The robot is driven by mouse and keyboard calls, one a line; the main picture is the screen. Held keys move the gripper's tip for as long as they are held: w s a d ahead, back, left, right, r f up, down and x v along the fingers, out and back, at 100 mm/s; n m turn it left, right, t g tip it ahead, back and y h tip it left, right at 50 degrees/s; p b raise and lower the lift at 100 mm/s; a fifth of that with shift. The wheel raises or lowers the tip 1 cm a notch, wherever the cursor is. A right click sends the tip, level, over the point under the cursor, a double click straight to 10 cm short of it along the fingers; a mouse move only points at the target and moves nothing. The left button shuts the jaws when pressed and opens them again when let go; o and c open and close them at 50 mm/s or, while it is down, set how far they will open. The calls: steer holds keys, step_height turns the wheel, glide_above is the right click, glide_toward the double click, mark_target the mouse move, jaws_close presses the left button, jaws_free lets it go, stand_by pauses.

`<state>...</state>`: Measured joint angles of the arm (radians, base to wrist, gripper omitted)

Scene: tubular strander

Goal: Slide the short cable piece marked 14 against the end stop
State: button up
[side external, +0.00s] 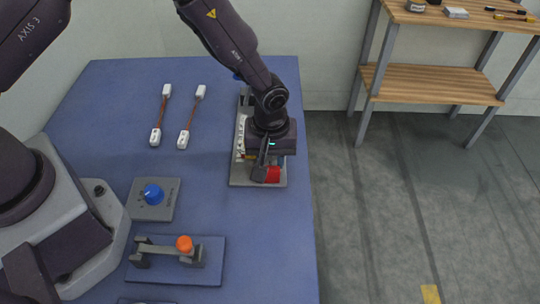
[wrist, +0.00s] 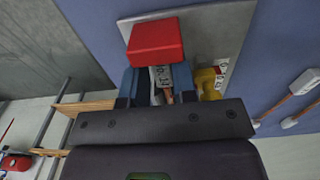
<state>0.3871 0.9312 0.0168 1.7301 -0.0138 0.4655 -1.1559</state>
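The short cable piece (wrist: 160,76) shows in the wrist view as a small pale block with dark print, partly hidden, with a copper-coloured end below it. It lies between the two blue fingers of my gripper (wrist: 156,82). Whether both fingers touch it is unclear. A red block (wrist: 155,40), possibly the end stop, sits just beyond the piece. Any gap between them is hidden. In the side view my gripper (side external: 265,160) is low over the grey plate, beside the red block (side external: 272,174), and the cable piece cannot be made out.
A yellow piece with a label (wrist: 210,82) lies beside my gripper on the grey plate (side external: 243,180). Two cables with white ends (side external: 162,115) (side external: 191,118) lie to the left. A blue-knob box (side external: 153,198) and an orange-knob lever fixture (side external: 184,244) stand nearer. The table's right edge is close.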

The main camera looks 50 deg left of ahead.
steer(key=shift+o, duration=0.8)
steer(key=shift+s+d+f, duration=0.15)
steer(key=shift+s+d, duration=0.2)
steer(key=shift+s, duration=0.25)
step_height(320, 180, up, 13)
steer(key=w, duration=0.1)
steer(key=shift+a+r, duration=0.2)
steer(key=shift+a, duration=0.05)
steer(key=shift+d, duration=0.2)
steer(key=c, duration=0.3)
steer(key=s+d+t+y, duration=0.1)
steer(key=s+f+t+y, duration=0.1)
steer(key=t+y, duration=0.1)
steer(key=shift+s+d+f, duration=0.1)
steer(key=shift+s+d, duration=0.1)
steer(key=shift+d, duration=0.2)
